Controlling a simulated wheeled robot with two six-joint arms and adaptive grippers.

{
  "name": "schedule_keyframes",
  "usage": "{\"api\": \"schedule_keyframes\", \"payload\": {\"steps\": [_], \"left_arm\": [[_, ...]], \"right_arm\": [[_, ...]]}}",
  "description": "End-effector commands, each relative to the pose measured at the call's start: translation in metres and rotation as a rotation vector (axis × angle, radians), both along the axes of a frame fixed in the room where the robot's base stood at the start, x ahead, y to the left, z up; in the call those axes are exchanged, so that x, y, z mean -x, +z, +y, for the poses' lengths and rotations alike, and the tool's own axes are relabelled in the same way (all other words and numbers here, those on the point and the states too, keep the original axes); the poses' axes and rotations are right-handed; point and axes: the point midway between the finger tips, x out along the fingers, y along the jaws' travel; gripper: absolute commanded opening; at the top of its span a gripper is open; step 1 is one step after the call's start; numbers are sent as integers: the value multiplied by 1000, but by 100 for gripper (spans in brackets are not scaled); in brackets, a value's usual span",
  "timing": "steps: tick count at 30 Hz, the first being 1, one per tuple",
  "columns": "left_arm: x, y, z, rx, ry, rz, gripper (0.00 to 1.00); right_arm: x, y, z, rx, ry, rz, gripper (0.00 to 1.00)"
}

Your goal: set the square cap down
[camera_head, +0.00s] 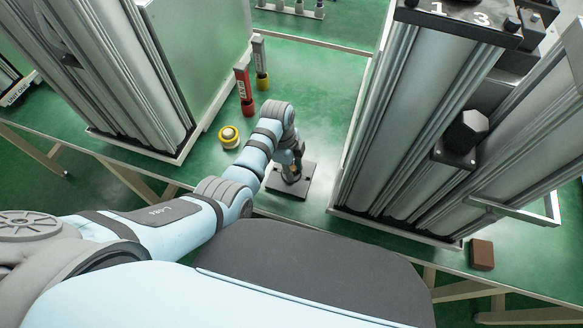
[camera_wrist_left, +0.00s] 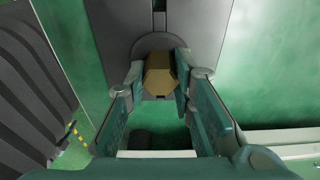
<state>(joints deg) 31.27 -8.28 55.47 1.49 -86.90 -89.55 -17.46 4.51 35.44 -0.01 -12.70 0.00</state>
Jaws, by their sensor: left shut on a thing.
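The square cap is a dark grey square plate (camera_head: 283,187) below my left gripper, near the front edge of the green table in the head view. My left gripper (camera_head: 292,174) points down over the middle of it. In the left wrist view the fingers (camera_wrist_left: 159,88) are shut on a brownish hexagonal knob (camera_wrist_left: 158,72). The knob stands on a round grey base, with the grey plate (camera_wrist_left: 205,30) behind it. The plate looks flat and low over the table; I cannot tell whether it touches. My right gripper is not in view.
Tall metal columns stand left (camera_head: 125,75) and right (camera_head: 410,110) of the arm. A red post (camera_head: 243,88), a grey and yellow post (camera_head: 260,62) and a yellow-and-white round item (camera_head: 229,136) stand behind left. A brown block (camera_head: 482,254) lies at the right front edge.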

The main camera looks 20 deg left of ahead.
Motion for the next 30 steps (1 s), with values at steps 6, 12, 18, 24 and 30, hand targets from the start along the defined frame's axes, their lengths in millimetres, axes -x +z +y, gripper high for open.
{"api": "schedule_keyframes", "payload": {"steps": [6,12,18,24,30], "left_arm": [[0,-2,0,0,0,1,34],[0,-2,0,0,0,1,43],[0,1,0,0,0,0,43],[-1,35,5,0,0,-3,43],[-2,90,13,-1,1,-4,43]], "right_arm": [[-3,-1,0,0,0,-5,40],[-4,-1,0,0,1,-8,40],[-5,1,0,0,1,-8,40],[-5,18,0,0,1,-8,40],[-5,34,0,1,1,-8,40]]}}
